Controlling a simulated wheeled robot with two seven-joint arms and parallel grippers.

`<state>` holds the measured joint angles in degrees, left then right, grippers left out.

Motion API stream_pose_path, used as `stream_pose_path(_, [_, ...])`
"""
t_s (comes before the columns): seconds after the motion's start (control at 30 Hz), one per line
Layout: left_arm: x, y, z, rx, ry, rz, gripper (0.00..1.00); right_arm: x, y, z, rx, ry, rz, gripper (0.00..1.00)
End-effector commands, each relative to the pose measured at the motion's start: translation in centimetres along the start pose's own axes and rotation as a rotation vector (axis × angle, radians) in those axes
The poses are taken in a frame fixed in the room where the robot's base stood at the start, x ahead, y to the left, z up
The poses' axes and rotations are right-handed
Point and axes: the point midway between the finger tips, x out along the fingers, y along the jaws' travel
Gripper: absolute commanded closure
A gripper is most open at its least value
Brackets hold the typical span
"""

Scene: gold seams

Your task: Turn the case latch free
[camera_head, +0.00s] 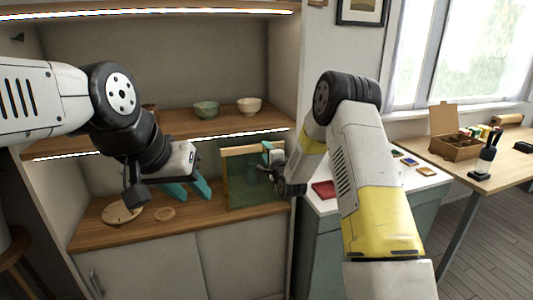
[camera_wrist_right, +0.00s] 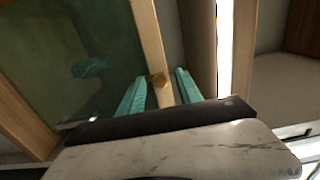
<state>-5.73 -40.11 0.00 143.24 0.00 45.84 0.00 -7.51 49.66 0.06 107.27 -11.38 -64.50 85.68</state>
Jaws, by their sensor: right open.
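The case (camera_head: 252,182) is a glass-fronted box with a pale wood frame, standing on the lower shelf of the cabinet. In the right wrist view its greenish pane (camera_wrist_right: 70,60) fills the left side. A small round brass latch (camera_wrist_right: 158,80) sits on the wooden frame strip there. My right gripper (camera_wrist_right: 160,90) is open, with one teal finger on each side of the latch; I cannot tell whether they touch it. In the head view the right gripper (camera_head: 270,152) is at the case's upper right and hides the latch. My left gripper (camera_head: 190,189) is open and empty, left of the case.
A round wooden board (camera_head: 122,212) and a small wooden ring (camera_head: 165,213) lie on the lower shelf. Two bowls (camera_head: 206,110) (camera_head: 249,106) stand on the shelf above. The cabinet's right side wall is close to my right gripper. A white counter and desk stand right.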

Motion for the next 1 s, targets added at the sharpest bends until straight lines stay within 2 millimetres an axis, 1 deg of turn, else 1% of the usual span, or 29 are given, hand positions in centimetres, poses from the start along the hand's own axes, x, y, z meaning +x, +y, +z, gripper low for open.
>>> stream_pose_path(0.17, [0.0, 0.0, 0.0, 0.0, 0.0, 0.0, 0.64, 0.01, 0.01, -0.02, 0.0, 0.0, 0.0, 0.59])
stream_pose_path(0.2, [0.0, 0.0, 0.0, 0.0, 0.0, 0.0, 0.64, 0.01, 0.01, -0.02, 0.0, 0.0, 0.0, 0.63])
stream_pose_path(0.27, [0.0, 0.0, 0.0, 0.0, 0.0, 0.0, 0.64, 0.0, 0.0, -0.03, 0.0, 0.0, 0.0, 0.74])
stream_pose_path(0.3, [0.0, 0.0, 0.0, 0.0, 0.0, 0.0, 0.64, 0.0, 0.0, -0.03, 0.0, 0.0, 0.0, 0.82])
stream_pose_path(0.4, [0.0, 0.0, 0.0, 0.0, 0.0, 0.0, 0.64, 0.0, 0.0, -0.03, 0.0, 0.0, 0.0, 1.0])
stream_pose_path(0.77, [0.0, 0.0, 0.0, 0.0, 0.0, 0.0, 0.64, -0.02, 0.02, -0.07, -0.026, 0.001, 0.001, 1.0])
stream_pose_path(1.0, [0.0, 0.0, 0.0, 0.0, 0.0, 0.0, 0.64, -0.03, 0.03, -0.11, -0.145, 0.002, 0.001, 1.0])
